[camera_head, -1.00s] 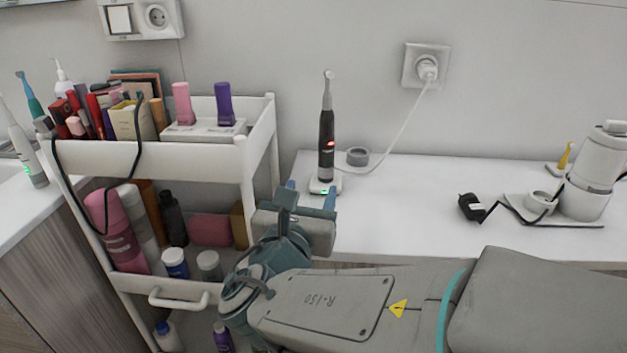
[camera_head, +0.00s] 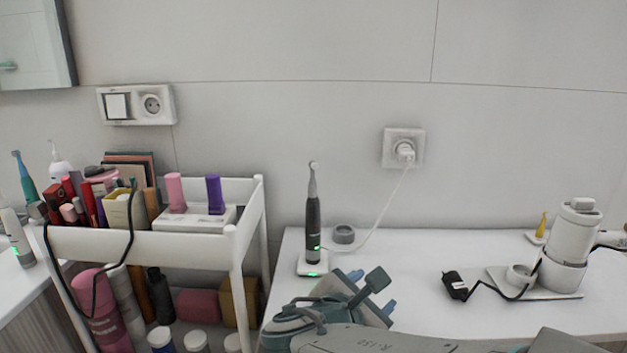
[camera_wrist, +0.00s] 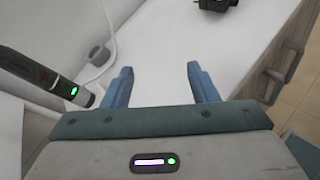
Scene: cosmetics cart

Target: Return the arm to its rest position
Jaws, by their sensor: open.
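My gripper (camera_head: 372,290) is over the front left part of the white counter in the head view, its body low in the picture. In the wrist view its two blue fingers (camera_wrist: 159,86) are spread apart with only bare counter between them. A black electric toothbrush (camera_head: 313,215) stands upright on its white charging base (camera_head: 311,263), behind and left of my gripper and apart from it. The toothbrush handle (camera_wrist: 42,76) also shows at the left of the wrist view, with a green light. My lower arm is cut off by the bottom edge of the head view.
A white cart (camera_head: 140,244) full of cosmetics stands left of the counter (camera_head: 412,255). A black adapter (camera_head: 455,285) and a white device (camera_head: 570,245) on a base are at the right. A grey ring (camera_head: 343,234) and a wall socket (camera_head: 403,147) are behind.

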